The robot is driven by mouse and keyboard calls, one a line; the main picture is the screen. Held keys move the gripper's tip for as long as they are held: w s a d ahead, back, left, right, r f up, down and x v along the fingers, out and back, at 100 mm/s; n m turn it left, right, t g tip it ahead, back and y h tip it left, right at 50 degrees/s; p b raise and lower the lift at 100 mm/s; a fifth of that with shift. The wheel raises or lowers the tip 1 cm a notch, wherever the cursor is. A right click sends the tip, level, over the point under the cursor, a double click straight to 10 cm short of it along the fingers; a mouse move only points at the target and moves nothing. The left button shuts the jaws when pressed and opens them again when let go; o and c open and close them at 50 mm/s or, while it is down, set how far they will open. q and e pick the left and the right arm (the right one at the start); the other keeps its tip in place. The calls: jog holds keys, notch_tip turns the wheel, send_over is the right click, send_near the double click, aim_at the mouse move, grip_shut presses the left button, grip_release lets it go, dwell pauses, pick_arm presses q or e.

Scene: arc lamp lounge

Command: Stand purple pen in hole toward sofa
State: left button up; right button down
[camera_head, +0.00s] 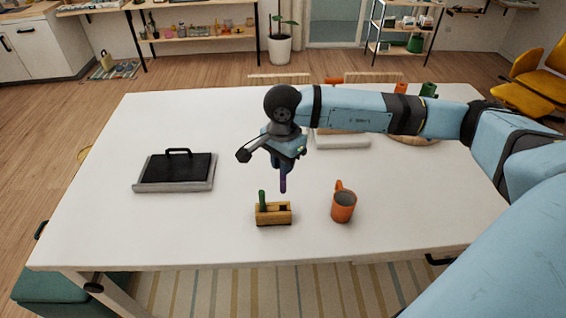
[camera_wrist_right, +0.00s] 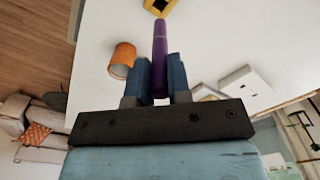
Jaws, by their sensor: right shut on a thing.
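The purple pen (camera_head: 283,184) points downward below my right gripper (camera_head: 286,163), which is shut on it. In the right wrist view the pen (camera_wrist_right: 160,45) stands between the two blue fingers (camera_wrist_right: 160,80). The wooden holder (camera_head: 274,220) is on the white table, below and slightly left of the pen tip, apart from it. A green pen (camera_head: 262,199) stands in its left hole; the right hole looks dark and empty. Part of the holder (camera_wrist_right: 158,13) shows at the top of the right wrist view. My left gripper is not in view.
An orange mug (camera_head: 343,204) stands close right of the holder. A black-lidded tray (camera_head: 174,170) lies at the left. A pale block (camera_head: 341,141) lies behind my arm. A pale sofa with an orange cushion (camera_wrist_right: 36,134) shows in the right wrist view. The table's front left is clear.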

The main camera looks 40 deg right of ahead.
aim_at(283, 179)
jog(key=shift+f+b, duration=0.55)
jog(key=shift+f, duration=0.05)
notch_tip(283, 179, down, 4)
jog(key=b, duration=0.3)
jog(key=shift+b, duration=0.35)
jog(key=shift+f, duration=0.3)
jog(key=shift+b, duration=0.35)
jog(key=shift+b, duration=0.75)
dwell(0.3)
dwell(0.3)
